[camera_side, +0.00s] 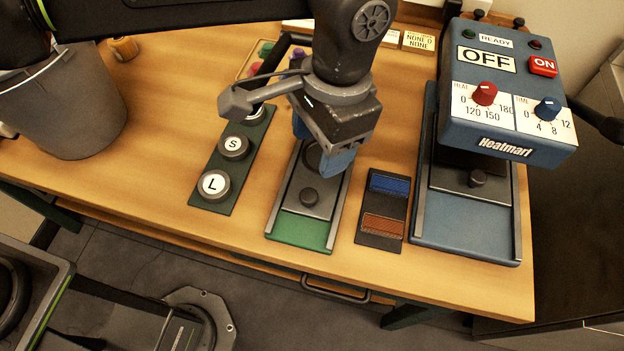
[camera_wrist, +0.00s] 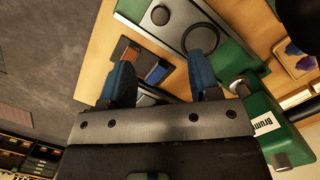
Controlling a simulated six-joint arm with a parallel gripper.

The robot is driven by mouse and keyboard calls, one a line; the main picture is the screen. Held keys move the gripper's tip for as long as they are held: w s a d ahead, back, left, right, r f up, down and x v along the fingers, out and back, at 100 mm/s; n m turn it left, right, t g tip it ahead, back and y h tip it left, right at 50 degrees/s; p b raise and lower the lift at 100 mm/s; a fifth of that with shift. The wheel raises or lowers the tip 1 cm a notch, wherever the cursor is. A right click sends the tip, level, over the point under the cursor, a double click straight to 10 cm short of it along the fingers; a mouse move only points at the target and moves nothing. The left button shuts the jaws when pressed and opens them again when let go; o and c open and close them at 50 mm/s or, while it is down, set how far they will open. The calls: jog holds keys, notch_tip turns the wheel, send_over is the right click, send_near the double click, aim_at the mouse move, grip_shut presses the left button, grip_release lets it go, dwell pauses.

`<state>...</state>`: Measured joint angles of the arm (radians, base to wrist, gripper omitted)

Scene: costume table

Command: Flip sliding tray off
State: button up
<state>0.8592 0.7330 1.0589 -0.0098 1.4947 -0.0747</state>
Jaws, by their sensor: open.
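A grey sliding tray (camera_side: 314,204) with a dark knob (camera_side: 309,196) lies in a green base; a dark round ring on it is partly hidden by my gripper. The tray also shows in the wrist view (camera_wrist: 178,22), with the ring below the knob. A second dark tray (camera_side: 455,180) with a knob sits in the blue base under the heat press (camera_side: 510,120). My gripper (camera_side: 320,150) hangs over the back part of the green base. Its blue fingers are apart and empty, as the wrist view also shows (camera_wrist: 160,85).
A green strip with S and L dies (camera_side: 214,184) lies to the left. A dark holder with blue and orange blocks (camera_side: 382,210) lies between the two bases. A green machine (camera_wrist: 262,115) labelled "Brumm..." shows in the wrist view. A grey bucket (camera_side: 70,110) stands far left.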

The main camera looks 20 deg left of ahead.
aim_at(309, 195)
jog(key=shift+t+h, duration=0.6)
jog(key=f, duration=0.4)
jog(key=a+f, duration=0.1)
jog(key=f, duration=0.2)
jog(key=s+f, duration=0.1)
jog(key=f, duration=0.3)
jog(key=shift+s+a+f, duration=0.1)
jog(key=shift+a+f, duration=0.05)
jog(key=shift+f, duration=0.2)
grip_shut()
